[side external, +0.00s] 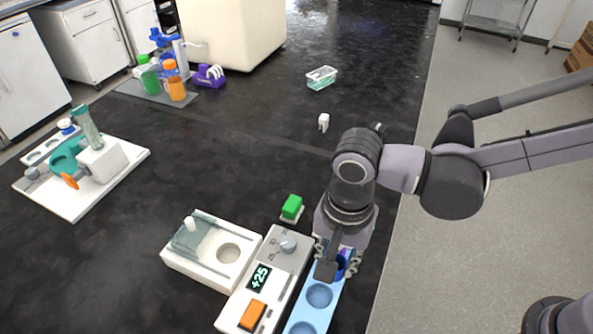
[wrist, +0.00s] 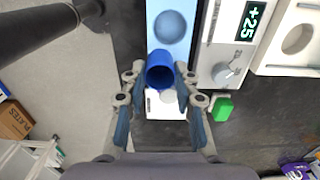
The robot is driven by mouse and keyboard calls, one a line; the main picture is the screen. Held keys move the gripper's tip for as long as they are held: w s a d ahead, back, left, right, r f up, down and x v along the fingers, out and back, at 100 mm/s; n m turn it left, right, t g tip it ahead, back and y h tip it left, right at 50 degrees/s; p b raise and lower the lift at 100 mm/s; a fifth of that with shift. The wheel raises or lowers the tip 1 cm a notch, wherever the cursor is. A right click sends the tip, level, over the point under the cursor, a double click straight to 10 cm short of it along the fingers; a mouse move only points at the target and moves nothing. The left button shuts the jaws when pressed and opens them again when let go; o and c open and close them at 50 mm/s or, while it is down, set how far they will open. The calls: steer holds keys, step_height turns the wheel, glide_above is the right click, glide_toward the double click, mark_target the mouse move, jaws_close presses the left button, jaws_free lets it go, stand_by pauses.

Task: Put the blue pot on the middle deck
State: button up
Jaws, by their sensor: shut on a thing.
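The blue pot (wrist: 160,72) is between the fingertips of my gripper (wrist: 160,80) in the wrist view, and the gripper is shut on it. In the side view my gripper (side external: 337,262) is over the far end of a light-blue strip (side external: 331,283), and only a little of the blue pot (side external: 341,263) shows behind the fingers. The strip has round wells; two empty ones show in the side view, and one empty one shows in the wrist view (wrist: 170,26). I cannot tell whether the pot touches the strip.
Left of the strip is a white device with a grey dial (side external: 288,243), a +25 display and an orange button (side external: 252,315). A white block with a round hole (side external: 228,253) and a green block (side external: 292,206) are close by. The bench's right edge is near.

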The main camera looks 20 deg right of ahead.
steer(key=a+f, duration=0.1)
steer(key=s+a+f, duration=0.1)
steer(key=a, duration=0.1)
steer(key=shift+s+a+f, duration=0.1)
steer(key=shift+f, duration=1.7)
steer(key=shift+f, duration=0.2)
steer(key=o, duration=1)
steer(key=shift+c, duration=0.2)
steer(key=shift+r, duration=0.15)
